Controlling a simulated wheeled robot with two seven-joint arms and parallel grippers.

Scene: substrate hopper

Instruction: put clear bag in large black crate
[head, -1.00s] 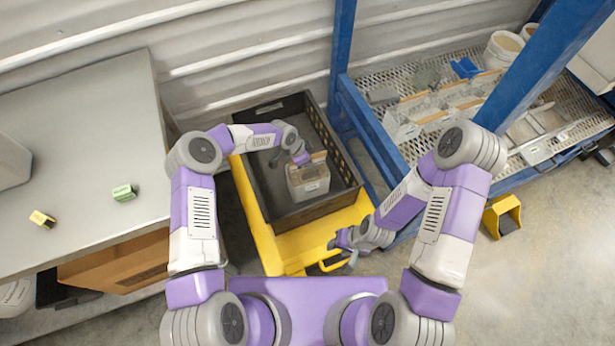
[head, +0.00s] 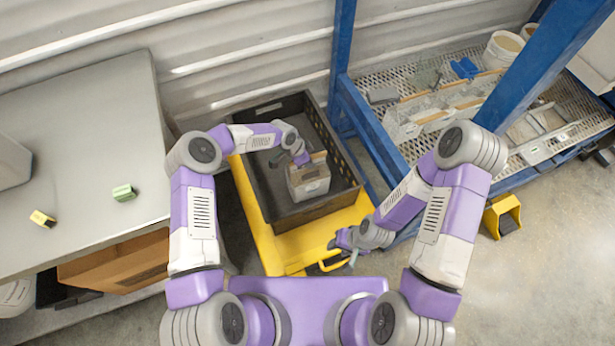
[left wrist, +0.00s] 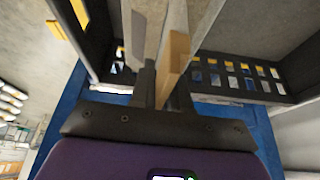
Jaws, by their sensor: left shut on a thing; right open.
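The large black crate (head: 318,210) stands on a yellow cart in the middle of the head view. The clear bag (head: 309,184), a pale boxy pack with a brownish top and a small label, is inside the crate's walls, toward the right side. My left gripper (head: 304,160) reaches down into the crate and is shut on the top of the bag. I cannot tell whether the bag touches the crate floor. In the left wrist view the fingers (left wrist: 160,85) and part of the crate wall (left wrist: 235,75) show. My right gripper (head: 348,252) is open and empty over the cart's front right.
The yellow cart (head: 285,250) bears the crate. A blue frame (head: 345,50) and a mesh shelf with bins (head: 440,110) stand at the right. A grey table (head: 80,110) at the left holds a green block (head: 124,192) and a yellow one (head: 42,218). The crate's left side is free.

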